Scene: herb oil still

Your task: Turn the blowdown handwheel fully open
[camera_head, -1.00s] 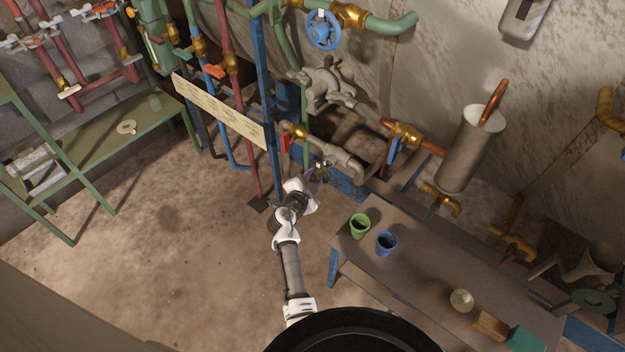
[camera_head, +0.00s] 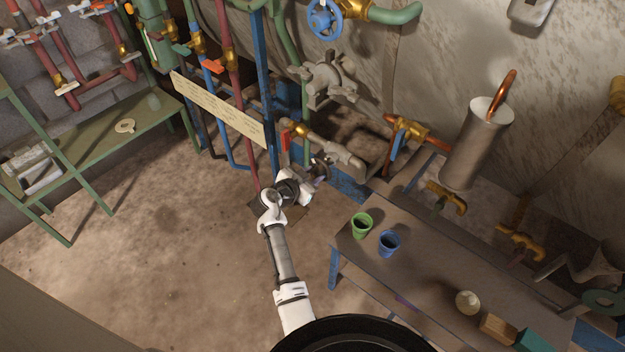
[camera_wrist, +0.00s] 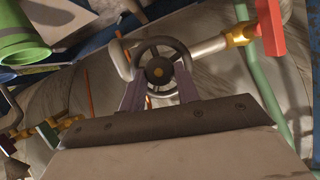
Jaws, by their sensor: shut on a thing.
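A small dark grey handwheel (camera_wrist: 160,68) with a brass-coloured hub centre faces the wrist camera. It sits by the end of a pale pipe, low on the wall pipework. My gripper (camera_wrist: 160,92) is shut on the handwheel, with one finger at each side of its rim. In the head view my gripper (camera_head: 318,181) is at the lower pipe end, and the handwheel (camera_head: 321,163) is small and partly hidden there. I cannot read the wheel's turn position.
A red-handled valve (camera_head: 284,148) is close to the left of my gripper. A bench (camera_head: 420,285) with a green cup (camera_head: 361,225) and a blue cup (camera_head: 388,243) stands to the right. A blue handwheel (camera_head: 324,18) is higher up.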

